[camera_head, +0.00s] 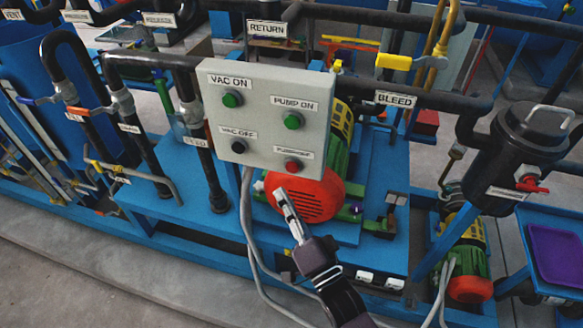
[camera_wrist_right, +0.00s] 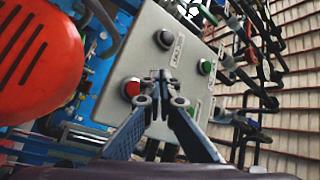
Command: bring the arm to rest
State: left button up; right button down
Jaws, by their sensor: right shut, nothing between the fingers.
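My right gripper (camera_head: 281,193) is shut and empty. In the head view it appears just below the control box, overlapping the red pump cover, with its arm coming up from the bottom. In the right wrist view its fingertips (camera_wrist_right: 162,80) meet in front of the box face, close to the red button; I cannot tell whether they touch anything. The grey control box (camera_head: 262,120) has two green buttons (camera_head: 232,99), a dark button (camera_head: 238,146) and a red button (camera_head: 293,166). My left gripper is not in view.
Black pipes (camera_head: 432,101) with labels and valves run behind and beside the box. A red pump cover (camera_head: 318,198) is under it. A black vessel (camera_head: 520,150) and a purple tray (camera_head: 556,254) are at the right. Bare floor (camera_head: 60,285) lies at the front left.

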dwell(0.5)
jog(key=s+d+f+n+g+h+b, duration=0.1)
jog(key=s+d+f+g+h, duration=0.15)
jog(key=f, duration=0.95)
jog(key=s+d+f+n+g+h, duration=0.1)
jog(key=s+d+f+n+g, duration=0.2)
jog(key=f, duration=0.9)
jog(key=s+d+f+g+h+b, duration=0.1)
jog(key=s+d+f+g+h, duration=0.2)
jog(key=f, duration=0.9)
jog(key=s+d+f+n+g+h, duration=0.1)
jog(key=s+d+f+g, duration=0.1)
jog(key=s+d+f, duration=0.5)
jog(key=s+d+f+n+g, duration=0.2)
jog(key=s+f+g, duration=0.1)
jog(key=s+f, duration=0.7)
jog(key=s+d+f+n+g, duration=0.1)
jog(key=s+d+f+g, duration=0.1)
jog(key=s, duration=0.6)
jog(key=s+d+f+g+h, duration=0.1)
jog(key=s+d+f, duration=0.3)
jog(key=s, duration=0.5)
jog(key=shift+s+n+g+b, duration=0.2)
jog(key=shift+n+g+b, duration=0.25)
jog(key=shift+g, duration=0.1)
